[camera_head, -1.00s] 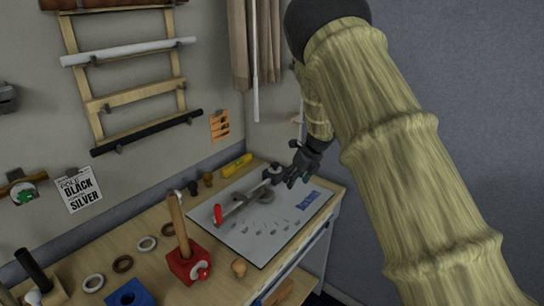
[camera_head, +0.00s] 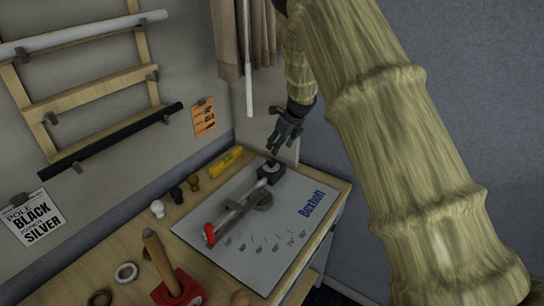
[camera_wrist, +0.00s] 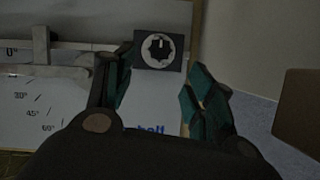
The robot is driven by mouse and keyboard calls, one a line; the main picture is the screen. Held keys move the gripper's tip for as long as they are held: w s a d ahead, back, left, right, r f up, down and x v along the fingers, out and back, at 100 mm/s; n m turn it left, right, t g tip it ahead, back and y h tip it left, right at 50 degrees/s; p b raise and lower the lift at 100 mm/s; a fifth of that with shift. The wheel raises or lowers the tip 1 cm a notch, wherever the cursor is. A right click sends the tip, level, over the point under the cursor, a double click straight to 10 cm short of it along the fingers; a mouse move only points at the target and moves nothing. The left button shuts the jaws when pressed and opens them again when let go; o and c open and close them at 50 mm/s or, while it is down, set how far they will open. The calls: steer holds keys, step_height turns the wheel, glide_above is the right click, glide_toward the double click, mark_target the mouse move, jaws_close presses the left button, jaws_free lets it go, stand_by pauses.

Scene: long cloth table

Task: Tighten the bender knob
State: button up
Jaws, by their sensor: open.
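The bender knob (camera_head: 271,163) is a small dark knob on a black block at the far end of the bender. In the wrist view the knob (camera_wrist: 158,49) is black and notched, ringed in white on a dark square. The bender's metal bar (camera_head: 236,208) runs along a white board (camera_head: 265,240) and has a red-ended handle (camera_head: 210,234). My gripper (camera_head: 275,149) is open and empty, just above and behind the knob, apart from it. In the wrist view, the teal-padded fingers of my gripper (camera_wrist: 160,80) are spread, with the knob beyond the gap between them.
A yellow level (camera_head: 226,160) and several small knobs (camera_head: 176,194) lie along the wall side. A red block with a wooden handle (camera_head: 165,268) and a pale ring (camera_head: 126,272) are nearer. The wall and a curtain (camera_head: 240,40) stand close behind the gripper.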

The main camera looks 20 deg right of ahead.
mark_target(272, 161)
steer(key=p+x, duration=0.1)
steer(key=x, duration=0.4)
steer(key=p+x, duration=0.1)
steer(key=x, duration=0.2)
steer(key=shift+w+d+r+p, duration=0.1)
steer(key=shift+w+r+p, duration=0.05)
steer(key=shift+w+p, duration=0.15)
steer(key=shift+f, duration=0.2)
steer(key=shift+s+f+p, duration=0.15)
steer(key=shift+s+p, duration=0.2)
steer(key=shift+w+a+f, duration=0.2)
steer(key=shift+w+f, duration=0.35)
steer(key=shift+f, duration=0.2)
steer(key=shift+s+r, duration=0.2)
steer(key=shift+r, duration=0.05)
steer(key=shift+s, duration=0.1)
steer(key=c, duration=1)
